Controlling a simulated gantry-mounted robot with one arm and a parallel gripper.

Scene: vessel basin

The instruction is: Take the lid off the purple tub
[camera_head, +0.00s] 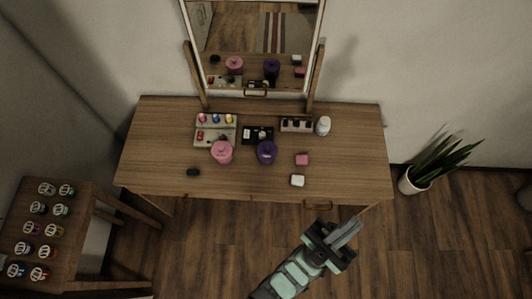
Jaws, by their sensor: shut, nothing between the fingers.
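The purple tub (266,155) stands upright on the wooden dressing table, right of a pink tub. A dark purple lid with a knob (266,147) appears to be on top of it. My gripper (350,229) is at the lower right, in front of the table's front edge and apart from the tub. Its fingers are shut and empty. The tub's far side shows only in the mirror.
On the table (340,175) are a pink tub (221,154), a tray of small items (217,124), a black palette (258,135), a white jar (323,126), a pink block (302,160) and a white block (297,181). A mirror (255,40) rises behind. A plant (412,180) stands right.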

